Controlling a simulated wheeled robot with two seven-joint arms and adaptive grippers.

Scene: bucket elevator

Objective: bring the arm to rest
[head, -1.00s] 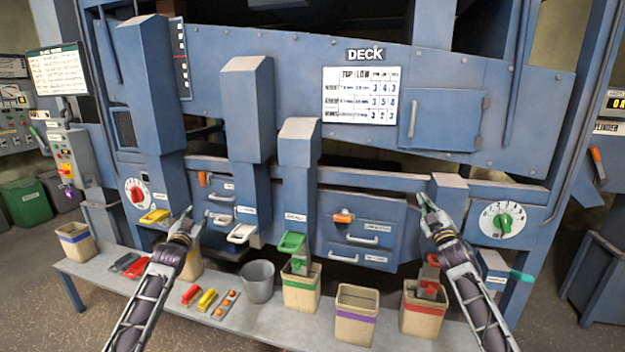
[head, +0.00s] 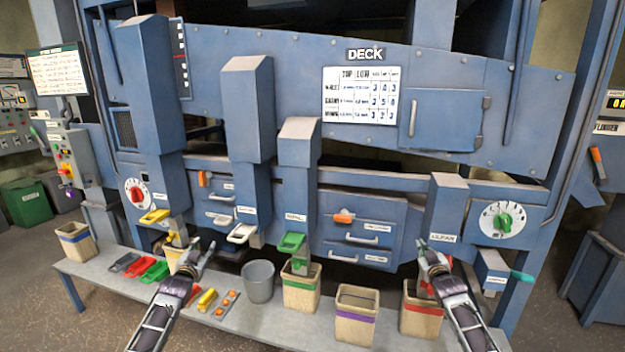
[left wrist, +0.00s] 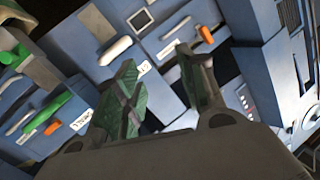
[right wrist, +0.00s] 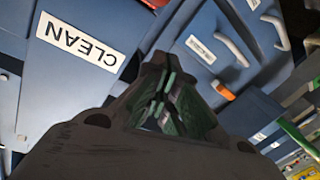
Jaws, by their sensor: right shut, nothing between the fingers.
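My right gripper (head: 426,246) is in front of the lower part of the CLEAN chute (head: 446,210), above the red-banded bucket (head: 421,312). In the right wrist view its fingers (right wrist: 163,90) are together and hold nothing. The CLEAN label (right wrist: 78,38) shows beside them.
A bench (head: 283,332) below holds buckets, a grey pail (head: 258,280) and small coloured tools. The blue machine front (head: 300,75) with handles and two dials stands close behind both grippers. A teal-handled box (head: 492,268) sits right of my right gripper.

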